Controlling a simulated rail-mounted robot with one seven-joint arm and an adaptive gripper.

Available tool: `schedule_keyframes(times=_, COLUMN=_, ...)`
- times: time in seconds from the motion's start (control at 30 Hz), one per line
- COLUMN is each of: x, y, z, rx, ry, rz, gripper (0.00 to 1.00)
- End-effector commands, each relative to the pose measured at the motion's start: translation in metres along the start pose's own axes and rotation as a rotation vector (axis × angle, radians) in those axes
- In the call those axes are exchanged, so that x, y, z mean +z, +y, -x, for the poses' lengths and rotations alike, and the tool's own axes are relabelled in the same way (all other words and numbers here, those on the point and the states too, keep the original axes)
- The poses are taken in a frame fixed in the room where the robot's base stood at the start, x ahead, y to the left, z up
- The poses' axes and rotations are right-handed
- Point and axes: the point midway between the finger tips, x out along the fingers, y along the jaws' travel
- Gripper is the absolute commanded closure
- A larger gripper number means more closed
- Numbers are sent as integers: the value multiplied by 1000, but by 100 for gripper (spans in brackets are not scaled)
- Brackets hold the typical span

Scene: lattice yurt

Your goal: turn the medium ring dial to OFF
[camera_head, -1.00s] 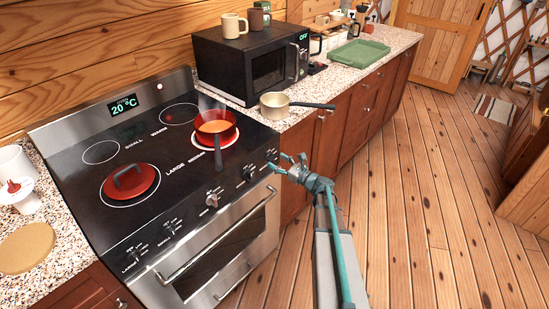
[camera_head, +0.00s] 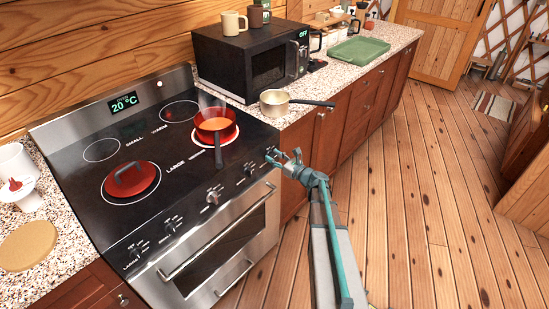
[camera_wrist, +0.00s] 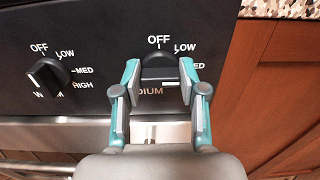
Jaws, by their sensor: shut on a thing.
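The medium ring dial (camera_wrist: 160,66) is the dark knob at the right end of the stove's front panel. In the wrist view it sits between my gripper's (camera_wrist: 160,78) two teal-edged fingers, which are shut on it from both sides. OFF and LOW show above it; the fingers cover part of the MEDIUM label and the other marks. I cannot tell its setting. In the head view my gripper (camera_head: 279,160) reaches the panel's right end and hides most of the dial. The medium ring (camera_head: 233,135) glows red under a steaming red pan (camera_head: 214,127).
The warm dial (camera_wrist: 48,75) is left of the medium dial. The oven handle (camera_head: 215,232) runs below the panel. A small saucepan (camera_head: 274,103) stands on the counter, its handle pointing right.

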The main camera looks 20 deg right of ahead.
Motion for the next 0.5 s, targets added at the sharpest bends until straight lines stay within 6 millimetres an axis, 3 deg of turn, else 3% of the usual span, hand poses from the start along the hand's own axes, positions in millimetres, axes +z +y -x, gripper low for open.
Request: schedule_keyframes(times=0.5, x=-7, y=1, z=0, rx=-1, ry=-4, rz=190, gripper=93)
